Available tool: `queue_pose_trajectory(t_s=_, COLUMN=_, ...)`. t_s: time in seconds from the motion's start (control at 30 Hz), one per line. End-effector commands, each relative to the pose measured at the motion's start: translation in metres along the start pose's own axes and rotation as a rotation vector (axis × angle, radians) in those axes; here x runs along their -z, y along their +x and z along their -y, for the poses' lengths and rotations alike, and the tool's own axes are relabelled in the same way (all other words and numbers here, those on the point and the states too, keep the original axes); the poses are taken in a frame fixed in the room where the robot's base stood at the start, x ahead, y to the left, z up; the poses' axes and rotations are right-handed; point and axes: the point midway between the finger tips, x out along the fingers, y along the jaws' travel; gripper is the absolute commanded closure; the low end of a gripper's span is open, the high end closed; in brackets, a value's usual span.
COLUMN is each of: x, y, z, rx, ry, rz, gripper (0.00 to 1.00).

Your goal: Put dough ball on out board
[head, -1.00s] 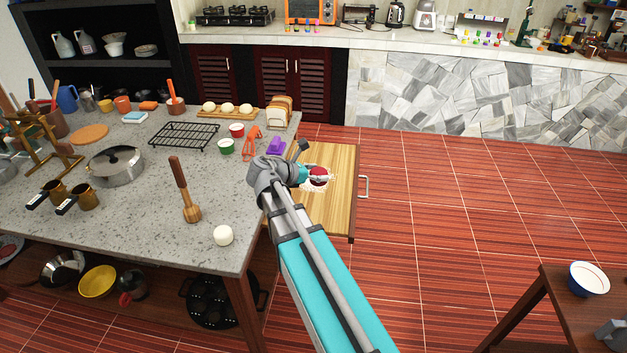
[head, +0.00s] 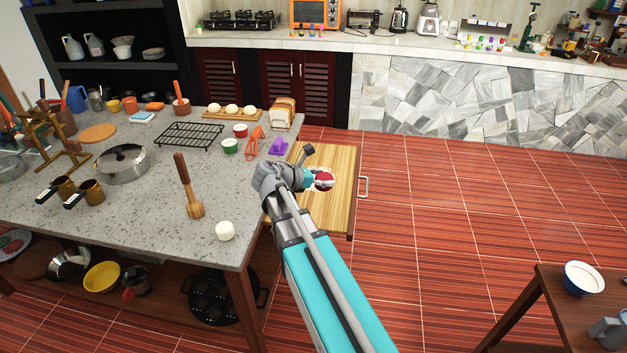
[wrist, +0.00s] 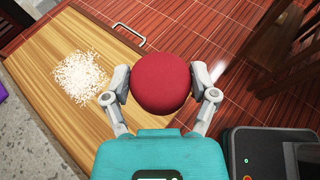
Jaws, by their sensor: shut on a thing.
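My gripper (wrist: 163,85) is shut on a smooth red ball (wrist: 160,78), with one finger on each side of it. The red ball also shows at the arm's end in the head view (head: 323,181). The pull-out wooden board (head: 338,212) sticks out from the counter's right side. In the wrist view the board (wrist: 140,75) has a patch of white flour (wrist: 79,77) left of the ball. The ball overlaps the board's edge in that view; its height above the board is unclear. A white rounded lump (head: 225,231) sits on the counter's front right corner.
The board has a metal handle (head: 363,188). Open tiled floor lies to the right.

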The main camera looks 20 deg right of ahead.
Motion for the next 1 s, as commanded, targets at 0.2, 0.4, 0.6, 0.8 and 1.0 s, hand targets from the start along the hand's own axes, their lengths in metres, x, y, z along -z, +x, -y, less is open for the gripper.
queue_pose_trajectory(t_s=0.2, x=0.0, y=0.0, z=0.0, rx=-0.001, ry=0.0, rz=0.0, gripper=0.74)
queue_pose_trajectory(t_s=0.4, x=0.0, y=0.0, z=0.0, rx=-0.002, ry=-0.001, rz=0.0, gripper=0.74)
queue_pose_trajectory(t_s=0.6, x=0.005, y=0.001, z=0.001, rx=-0.024, ry=-0.01, rz=-0.001, gripper=0.74)
queue_pose_trajectory(t_s=0.8, x=0.019, y=0.006, z=0.005, rx=-0.122, ry=-0.052, rz=-0.003, gripper=0.74)
queue_pose_trajectory(t_s=1.0, x=0.03, y=0.009, z=0.005, rx=-0.228, ry=-0.095, rz=-0.001, gripper=0.74)
